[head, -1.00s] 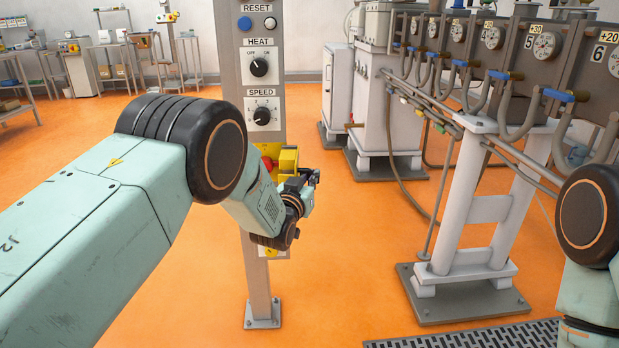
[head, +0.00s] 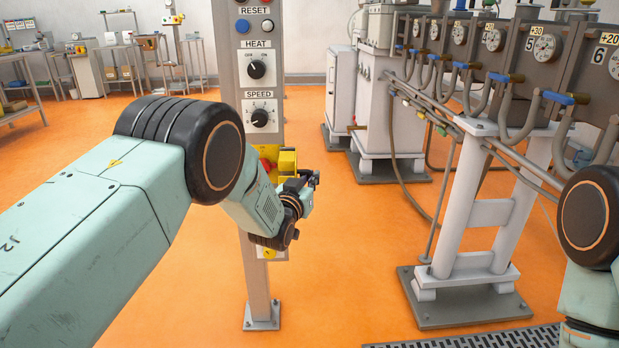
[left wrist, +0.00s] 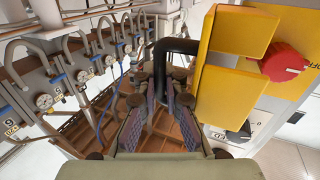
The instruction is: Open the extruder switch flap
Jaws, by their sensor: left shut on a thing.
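The yellow switch flap (head: 288,160) is at the control post in the head view, beside a red knob (head: 267,165). In the left wrist view the flap (left wrist: 225,98) stands out at an angle from the panel, with the red knob (left wrist: 285,62) uncovered to its right. A black bent handle (left wrist: 178,46) runs from the flap side down between my left fingers. My left gripper (left wrist: 162,88) is shut on this handle. In the head view my left gripper (head: 305,180) is at the flap's right side, partly hidden by my wrist. My right gripper is out of view.
The post (head: 257,285) carries heat and speed dials above the flap. The extruder (head: 545,48), with gauges and hoses, stands to the right on a white stand (head: 470,220). Orange floor is clear between post and stand. A dark floor grate (head: 500,336) lies at front right.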

